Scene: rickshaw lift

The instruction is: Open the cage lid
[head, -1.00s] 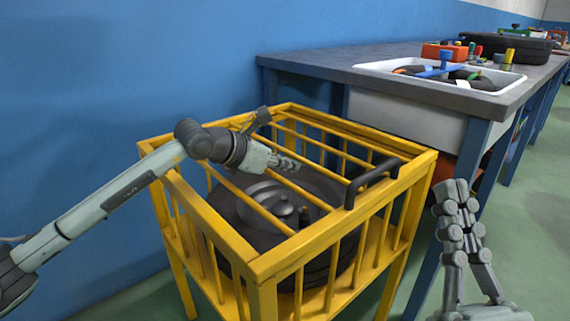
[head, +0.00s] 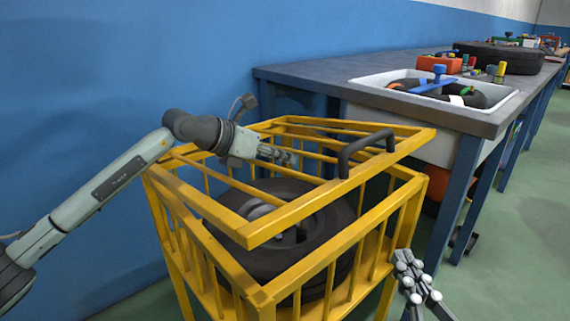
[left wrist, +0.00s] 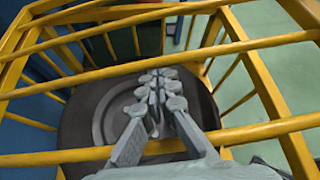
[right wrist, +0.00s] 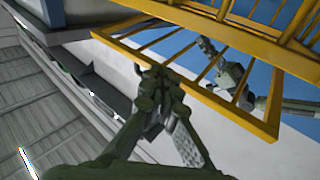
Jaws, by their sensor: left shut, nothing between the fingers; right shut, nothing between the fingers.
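The yellow cage (head: 258,297) stands in the middle of the head view with a dark tyre (head: 275,262) inside. Its yellow barred lid (head: 290,215) is tilted, its near right side raised above the cage rim. A black handle (head: 366,143) sits on the lid's raised side. My left gripper (head: 287,158) is shut and empty, among the lid bars near its far left part. In the left wrist view its fingers (left wrist: 155,85) point over the tyre (left wrist: 95,120). My right gripper (head: 412,272) is shut and empty, to the right of the cage, below the handle. The right wrist view shows its fingers (right wrist: 160,80) near yellow bars.
A grey workbench (head: 290,72) with a white tray (head: 375,82) of coloured parts stands behind and right of the cage. Another tyre (head: 500,57) lies farther along it. A blue wall (head: 100,70) is close on the left. Green floor (head: 520,240) is free at right.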

